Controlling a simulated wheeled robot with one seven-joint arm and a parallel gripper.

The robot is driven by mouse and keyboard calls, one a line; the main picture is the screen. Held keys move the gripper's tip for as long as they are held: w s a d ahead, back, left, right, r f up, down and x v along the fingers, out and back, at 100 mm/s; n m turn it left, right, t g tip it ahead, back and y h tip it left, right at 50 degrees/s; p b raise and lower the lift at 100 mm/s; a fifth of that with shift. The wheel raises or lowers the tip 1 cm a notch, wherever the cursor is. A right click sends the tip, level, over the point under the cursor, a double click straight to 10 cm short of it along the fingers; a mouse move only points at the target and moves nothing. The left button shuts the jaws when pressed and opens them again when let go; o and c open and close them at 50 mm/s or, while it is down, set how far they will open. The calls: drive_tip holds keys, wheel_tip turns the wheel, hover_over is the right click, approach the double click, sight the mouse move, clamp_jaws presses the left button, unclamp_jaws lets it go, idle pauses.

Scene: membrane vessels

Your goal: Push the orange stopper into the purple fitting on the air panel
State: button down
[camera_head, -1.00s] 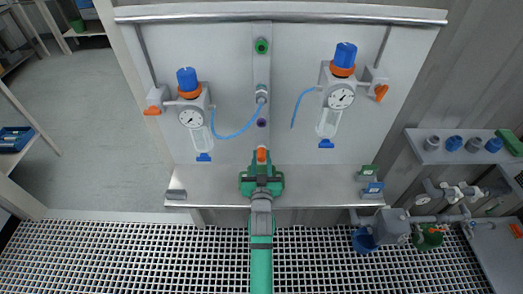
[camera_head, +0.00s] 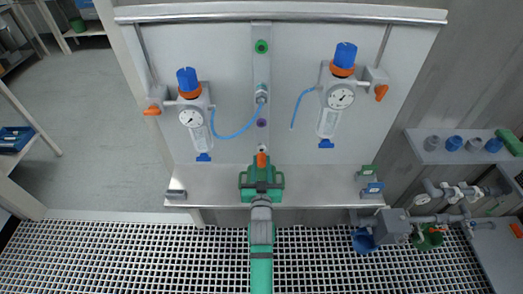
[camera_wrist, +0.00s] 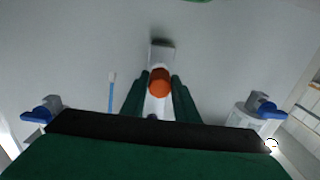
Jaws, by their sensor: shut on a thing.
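The orange stopper (camera_head: 262,160) sits at the tip of my gripper (camera_head: 262,164), below the purple fitting in the head view. In the wrist view the stopper (camera_wrist: 160,82) shows as an orange round end between the two dark green fingers of my gripper (camera_wrist: 160,92), which is shut on it. The purple fitting (camera_head: 262,123) is on the panel's central strip, under the grey fitting with the blue hose. The stopper is apart from it in the head view. I cannot make out the purple fitting in the wrist view.
A blue hose (camera_head: 238,133) curves just left of the purple fitting. Gauge units with clear bowls hang at left (camera_head: 192,118) and right (camera_head: 340,98). A green fitting (camera_head: 262,46) is at the strip's top. The metal ledge (camera_head: 315,185) below the panel is mostly clear.

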sight(261, 166)
drive_tip(key=shift+s, duration=1.75)
